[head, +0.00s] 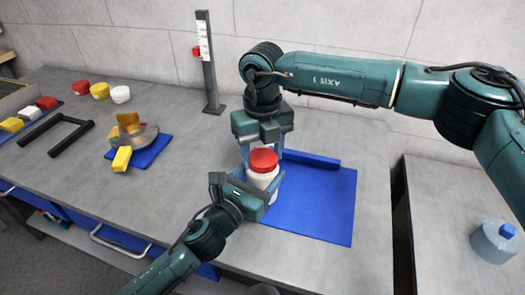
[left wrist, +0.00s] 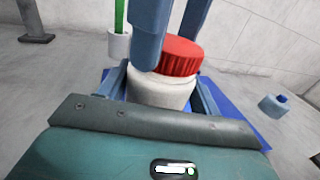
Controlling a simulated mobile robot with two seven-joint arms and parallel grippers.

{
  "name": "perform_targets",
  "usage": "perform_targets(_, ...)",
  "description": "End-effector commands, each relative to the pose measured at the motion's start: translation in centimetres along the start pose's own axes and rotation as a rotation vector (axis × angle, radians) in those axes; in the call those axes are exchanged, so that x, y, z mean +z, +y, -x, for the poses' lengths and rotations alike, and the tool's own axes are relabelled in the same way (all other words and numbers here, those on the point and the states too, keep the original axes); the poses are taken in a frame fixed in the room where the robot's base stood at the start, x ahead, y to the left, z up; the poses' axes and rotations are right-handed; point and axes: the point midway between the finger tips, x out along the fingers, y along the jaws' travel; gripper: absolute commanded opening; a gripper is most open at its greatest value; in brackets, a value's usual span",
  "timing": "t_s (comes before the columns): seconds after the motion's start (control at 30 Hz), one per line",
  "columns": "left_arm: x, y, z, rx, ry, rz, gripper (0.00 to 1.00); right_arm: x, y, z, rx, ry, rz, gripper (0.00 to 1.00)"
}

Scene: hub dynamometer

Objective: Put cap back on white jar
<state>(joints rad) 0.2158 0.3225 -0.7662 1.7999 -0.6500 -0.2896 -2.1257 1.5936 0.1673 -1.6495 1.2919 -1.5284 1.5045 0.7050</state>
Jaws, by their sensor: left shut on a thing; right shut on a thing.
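The white jar (head: 263,178) is upright at the left part of the blue mat (head: 325,205). My left gripper (head: 261,190) is shut around the jar's body from the front left. The jar also shows between its fingers in the left wrist view (left wrist: 160,92). The red cap (head: 263,160) is at the jar's mouth. In the left wrist view the cap (left wrist: 180,57) looks a little tilted, and I cannot tell if it is fully seated. My right gripper (head: 263,150) reaches down from above and is shut on the cap; its fingers partly hide it.
A blue bar (head: 310,160) lies at the mat's back edge. A gauge stand (head: 208,65) is behind. Several caps (head: 99,91), a bowl (head: 137,138) with yellow blocks and a black frame (head: 57,136) stand left. A blue-topped container (head: 496,242) is on the right bench.

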Motion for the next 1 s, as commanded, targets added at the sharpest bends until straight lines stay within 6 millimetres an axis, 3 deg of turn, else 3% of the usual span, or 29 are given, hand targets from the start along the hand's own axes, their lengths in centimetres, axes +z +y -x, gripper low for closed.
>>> perform_targets(0.07,-0.1,0.0,0.0,0.001,0.001,0.000,0.00,0.0,0.0,0.0,0.001,0.001,0.002,0.28)
perform_targets(0.1,-0.1,0.1,0.0,0.001,0.001,0.000,0.00,0.0,0.0,0.0,0.000,0.001,0.003,0.57)
perform_targets(0.33,-0.1,0.0,0.0,0.001,0.001,0.000,0.00,0.0,0.0,0.0,0.000,0.000,0.004,0.76)
perform_targets(0.67,-0.1,0.0,0.0,0.001,0.001,0.000,0.00,0.0,0.0,0.5,0.000,-0.001,0.005,0.77)
perform_targets(1.0,-0.1,0.0,0.0,0.001,0.001,0.000,0.00,0.0,0.0,4.4,-0.001,-0.001,0.005,0.77)
